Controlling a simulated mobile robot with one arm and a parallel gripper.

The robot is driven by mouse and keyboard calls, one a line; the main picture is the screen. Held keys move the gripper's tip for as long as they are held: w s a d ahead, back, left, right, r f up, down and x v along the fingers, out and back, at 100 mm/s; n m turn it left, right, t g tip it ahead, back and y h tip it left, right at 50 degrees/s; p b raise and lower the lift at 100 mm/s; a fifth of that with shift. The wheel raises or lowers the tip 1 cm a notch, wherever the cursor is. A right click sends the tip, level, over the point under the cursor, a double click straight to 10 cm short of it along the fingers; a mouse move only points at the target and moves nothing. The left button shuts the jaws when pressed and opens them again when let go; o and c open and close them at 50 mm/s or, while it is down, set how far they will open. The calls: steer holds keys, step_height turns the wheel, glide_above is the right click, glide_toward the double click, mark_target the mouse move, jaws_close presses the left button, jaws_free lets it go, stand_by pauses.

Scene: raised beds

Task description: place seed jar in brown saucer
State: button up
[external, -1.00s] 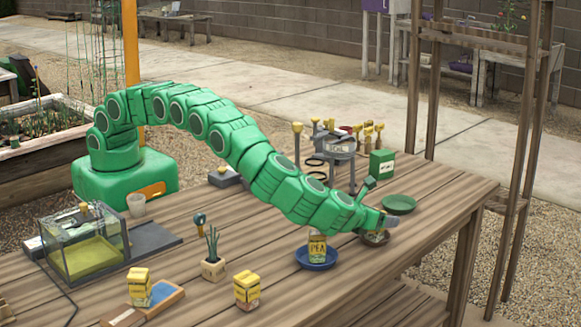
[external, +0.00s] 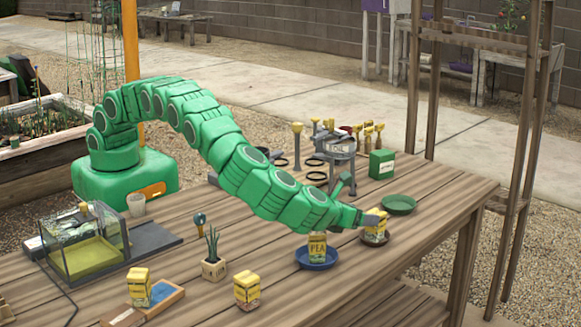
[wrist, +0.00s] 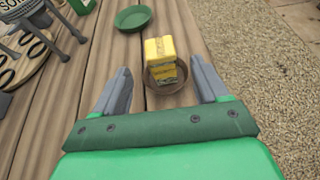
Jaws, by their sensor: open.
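A yellow-topped seed jar (external: 376,226) stands upright in the brown saucer (external: 375,240). In the wrist view the jar (wrist: 160,48) and the saucer's rim (wrist: 150,86) show just ahead between my fingers. My gripper (wrist: 160,80) is open, with a grey finger on each side and clear gaps to the jar. In the external view my gripper (external: 366,218) is at the jar's left and partly overlaps it. A similar pea jar (external: 317,246) stands in a blue saucer (external: 317,262) to the left.
An empty green saucer (external: 399,204) lies beyond the brown one; a green box (external: 382,164) stands farther back. Two more yellow-topped jars are at the front, one on the table (external: 247,290), one on a tray (external: 139,287). The table's right edge is close.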

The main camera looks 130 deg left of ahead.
steer(key=shift+v, duration=1.25)
steer(key=s+d+r+n+g+h, duration=0.1)
steer(key=s+r+n+h, duration=0.15)
steer(key=s+r, duration=0.5)
steer(key=s+r+n+g+h, duration=0.1)
steer(key=s+r+n, duration=0.35)
steer(key=s, duration=0.65)
steer(key=s+d+r+n+g+h, duration=0.1)
steer(key=s+r+n+h, duration=0.15)
steer(key=s+r, duration=0.5)
steer(key=s+d+n+h, duration=0.2)
steer(key=s+d, duration=0.4)
steer(key=s, duration=0.6)
steer(key=s+d+n+h, duration=0.3)
steer(key=s+d+n, duration=0.1)
steer(key=s, duration=0.9)
steer(key=s+d+f+n+h, duration=0.1)
steer(key=s+d+n+h, duration=0.1)
steer(key=s+d, duration=0.5)
steer(key=s+n, duration=0.1)
steer(key=s, duration=0.5)
steer(key=shift+s+d, duration=0.25)
steer(key=shift+d, duration=0.1)
